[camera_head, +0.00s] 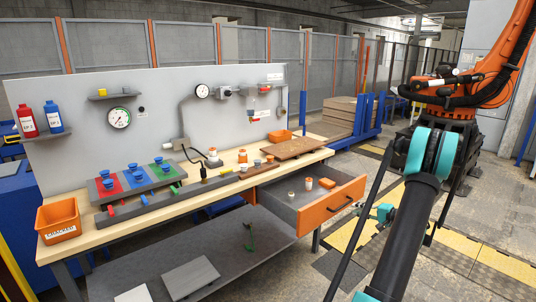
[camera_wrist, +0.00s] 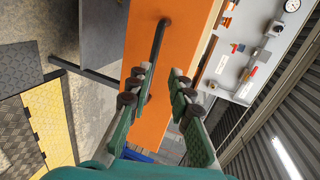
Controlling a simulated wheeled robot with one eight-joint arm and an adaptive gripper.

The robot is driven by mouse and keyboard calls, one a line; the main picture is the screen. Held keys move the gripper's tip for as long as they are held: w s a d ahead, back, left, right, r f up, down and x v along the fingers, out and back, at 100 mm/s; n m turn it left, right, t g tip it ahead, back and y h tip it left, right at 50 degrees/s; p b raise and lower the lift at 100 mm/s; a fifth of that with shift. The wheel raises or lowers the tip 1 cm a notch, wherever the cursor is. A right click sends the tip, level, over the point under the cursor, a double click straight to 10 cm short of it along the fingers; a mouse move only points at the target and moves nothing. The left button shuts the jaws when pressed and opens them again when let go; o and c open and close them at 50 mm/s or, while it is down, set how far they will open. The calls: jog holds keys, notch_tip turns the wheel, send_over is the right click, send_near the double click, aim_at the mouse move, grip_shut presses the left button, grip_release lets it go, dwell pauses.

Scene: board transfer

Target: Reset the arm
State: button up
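My gripper (camera_wrist: 160,84) is open, with nothing between its fingers. In the wrist view it faces the orange drawer front (camera_wrist: 185,40), and its left finger overlaps the black handle (camera_wrist: 157,48) in the picture. In the head view my teal gripper (camera_head: 384,212) is small, a little right of the drawer handle (camera_head: 341,203), and looks apart from it. My dark arm with teal joints (camera_head: 408,230) reaches across the right side of the head view. The drawer (camera_head: 330,207) stands pulled out from under the workbench.
The drawer holds a few small white and orange items. The wooden workbench top (camera_head: 120,219) carries a coloured board (camera_head: 137,180), a brown board (camera_head: 293,148) and an orange bin (camera_head: 58,220). An orange robot arm (camera_head: 490,75) stands behind at right. Yellow floor plates (camera_head: 500,262) lie at lower right.

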jog(key=s+a+r+n+g+h, duration=0.25)
jog(key=s+a, duration=0.35)
jog(key=a, duration=0.5)
jog(key=s+a+r+n+g+h, duration=0.1)
jog(key=s+a+r+n+g, duration=0.15)
jog(key=s+a, duration=0.6)
jog(key=s+a+f+n+g+h, duration=0.1)
jog(key=s+a+n+h, duration=0.1)
jog(key=s, duration=0.8)
jog(key=s+a+n+g+h, duration=0.1)
jog(key=s+a+n+h, duration=0.2)
jog(key=s, duration=0.8)
jog(key=shift+s+a+f, duration=0.15)
jog(key=shift+a+f, duration=0.2)
jog(key=shift+a, duration=0.8)
